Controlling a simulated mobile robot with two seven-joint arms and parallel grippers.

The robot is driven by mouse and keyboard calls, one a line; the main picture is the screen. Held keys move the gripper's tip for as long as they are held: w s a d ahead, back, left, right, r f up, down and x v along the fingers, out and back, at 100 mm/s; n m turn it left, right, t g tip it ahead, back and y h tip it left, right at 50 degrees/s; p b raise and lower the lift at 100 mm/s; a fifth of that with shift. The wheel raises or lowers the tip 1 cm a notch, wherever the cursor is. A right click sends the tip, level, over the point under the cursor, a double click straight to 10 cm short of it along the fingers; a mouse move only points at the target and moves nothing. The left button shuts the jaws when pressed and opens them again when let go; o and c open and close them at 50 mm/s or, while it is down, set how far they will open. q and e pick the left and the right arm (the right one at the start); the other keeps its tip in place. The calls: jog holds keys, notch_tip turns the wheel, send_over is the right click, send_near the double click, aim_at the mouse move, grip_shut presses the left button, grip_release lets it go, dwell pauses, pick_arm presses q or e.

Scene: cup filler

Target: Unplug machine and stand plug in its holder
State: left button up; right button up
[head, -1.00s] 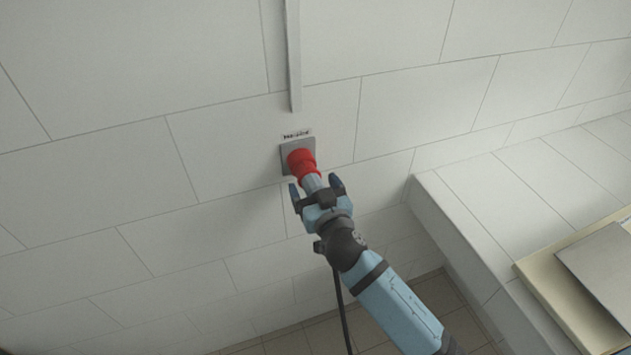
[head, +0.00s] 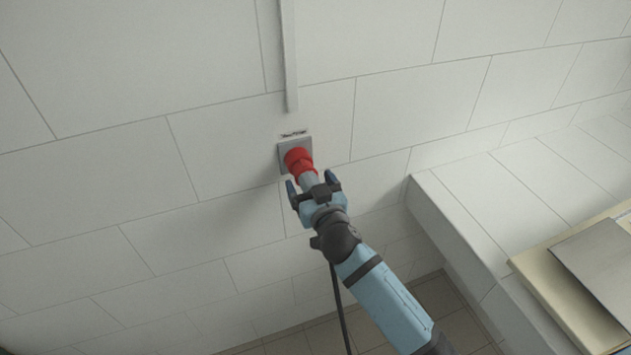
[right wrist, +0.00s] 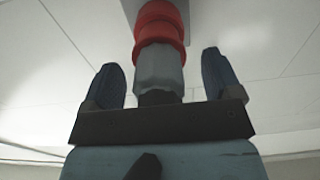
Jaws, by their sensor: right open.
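The plug has a red collar (head: 299,161) and a grey body (head: 310,180). It sits at the grey wall socket plate (head: 283,155) under a small label. My right gripper (head: 312,185) is open, with one finger on each side of the plug's grey body. In the right wrist view the plug's grey body (right wrist: 159,75) stands between the two fingers, with a visible gap on both sides. The red collar (right wrist: 160,25) is beyond the fingertips, against the socket. A black cable (head: 341,308) hangs down behind my right arm. The plug holder is not seen. My left gripper is not in view.
A white conduit (head: 290,60) runs down the tiled wall to just above the socket. A tiled ledge (head: 480,210) stands to the right, with a cream-coloured board and grey panel (head: 605,265) on it. The wall left of the socket is clear.

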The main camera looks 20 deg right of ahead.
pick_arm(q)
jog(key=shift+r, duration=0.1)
pick_arm(e)
jog(key=shift+w+d+r, duration=0.15)
jog(key=shift+w+r, duration=0.2)
jog(key=shift+r, duration=0.15)
jog(key=shift+w+d+r, duration=0.15)
jog(key=shift+w+r, duration=0.15)
jog(key=shift+r, duration=0.2)
jog(key=c, duration=1.4)
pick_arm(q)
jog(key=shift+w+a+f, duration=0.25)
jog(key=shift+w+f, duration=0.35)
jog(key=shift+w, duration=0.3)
pick_arm(e)
jog(key=shift+s+a+f, duration=0.2)
jog(key=shift+s+f, duration=0.5)
jog(key=shift+f, duration=0.15)
jog(key=shift+c, duration=0.2)
jog(key=shift+s+f, duration=0.1)
jog(key=shift+f, duration=0.05)
jog(key=shift+s+f, duration=0.1)
jog(key=shift+s, duration=0.9)
